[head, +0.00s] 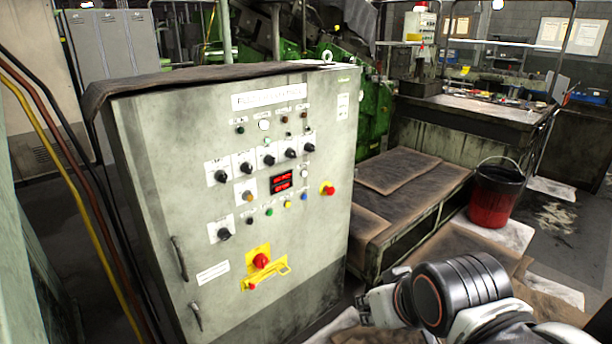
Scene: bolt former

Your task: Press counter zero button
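A grey control cabinet (150,180) stands at centre left, its front panel facing me at an angle. A small red digital display (281,182) is at the panel's middle. A white button (305,173) sits just right of it. A row below holds black, green (269,212), yellow (288,205) and blue (304,197) buttons. The labels are too small to read, so I cannot tell which button is counter zero. My arm (460,295) is at the lower right, apart from the panel.
The panel also has black knobs (269,160), a red mushroom button (328,189), a red rotary switch (261,261) on yellow and door handles (180,258). A low platform (425,200) stands right of the cabinet. A red and black bucket (495,190) stands farther right. Cables hang at left.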

